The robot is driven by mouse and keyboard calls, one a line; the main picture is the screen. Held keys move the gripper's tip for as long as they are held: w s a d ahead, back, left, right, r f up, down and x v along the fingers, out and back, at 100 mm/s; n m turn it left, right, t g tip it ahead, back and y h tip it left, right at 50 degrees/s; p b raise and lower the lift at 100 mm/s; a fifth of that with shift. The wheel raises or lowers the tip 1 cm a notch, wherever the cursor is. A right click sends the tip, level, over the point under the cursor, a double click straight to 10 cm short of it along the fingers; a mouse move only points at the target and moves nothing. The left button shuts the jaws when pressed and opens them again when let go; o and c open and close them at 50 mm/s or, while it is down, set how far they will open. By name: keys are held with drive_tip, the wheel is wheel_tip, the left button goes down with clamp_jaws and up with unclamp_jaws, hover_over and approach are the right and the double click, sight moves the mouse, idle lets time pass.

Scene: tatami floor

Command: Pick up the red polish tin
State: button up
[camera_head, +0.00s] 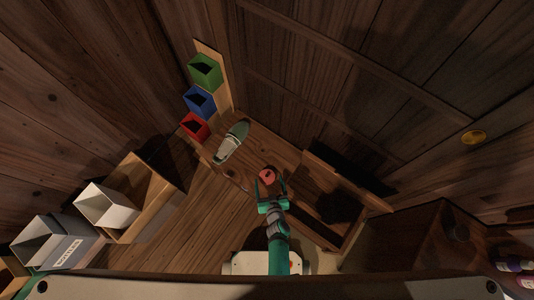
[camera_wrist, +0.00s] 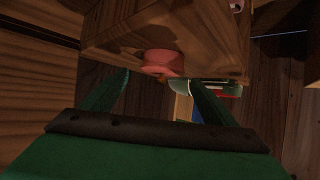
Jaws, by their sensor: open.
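The red polish tin (camera_head: 267,174) is small and round and sits on a wooden surface near the middle of the head view. In the wrist view the tin (camera_wrist: 163,64) is ahead of my gripper, between the lines of the two fingers, near the edge of a wooden block or shelf. My gripper (camera_head: 270,184) is green, open and empty, with its fingertips close to the tin. In the wrist view the gripper (camera_wrist: 161,78) shows a finger on each side, with a gap between. I cannot tell whether either finger touches the tin.
A grey-green shoe (camera_head: 231,142) lies left of the tin. Green (camera_head: 205,71), blue (camera_head: 199,102) and red (camera_head: 194,127) boxes line the wall board. A wooden crate (camera_head: 345,240) with dark contents is close on the right. Pale bins (camera_head: 107,207) stand at left.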

sight(267, 177)
drive_tip(key=shift+x, duration=2.2)
drive_tip(key=shift+a+r, duration=0.1)
drive_tip(key=shift+a, duration=0.05)
drive_tip(key=c, duration=1.2)
